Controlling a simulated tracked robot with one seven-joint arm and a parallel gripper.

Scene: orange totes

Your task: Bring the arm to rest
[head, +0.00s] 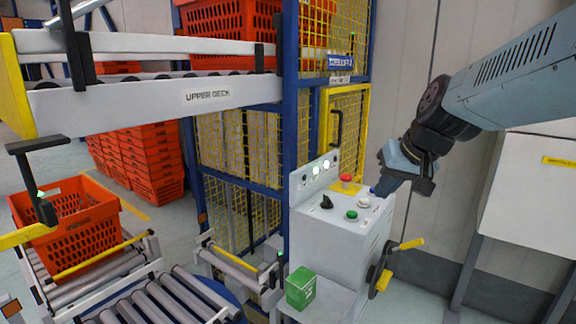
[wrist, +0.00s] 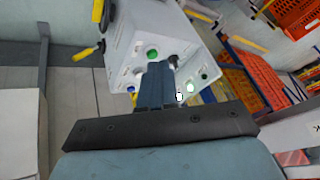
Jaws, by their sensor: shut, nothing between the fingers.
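My arm reaches in from the right in the head view. My gripper (head: 378,190) is shut and empty, with its fingers pointing down and left above the right side of the grey control box (head: 325,245). In the wrist view my gripper (wrist: 155,75) shows as two dark fingers pressed together, in front of the control box (wrist: 125,45). The box top carries a red button (head: 346,180), a white button (head: 364,202), a green button (head: 352,215) and a black knob (head: 326,202). I cannot tell whether the fingertips touch the box.
A crank with a yellow handle (head: 412,244) sticks out of the box's right side. A green carton (head: 300,289) stands at its front. A blue-framed yellow mesh cage (head: 235,150) is behind. An orange tote (head: 70,225) sits on rollers at left. A white panel (head: 530,195) stands right.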

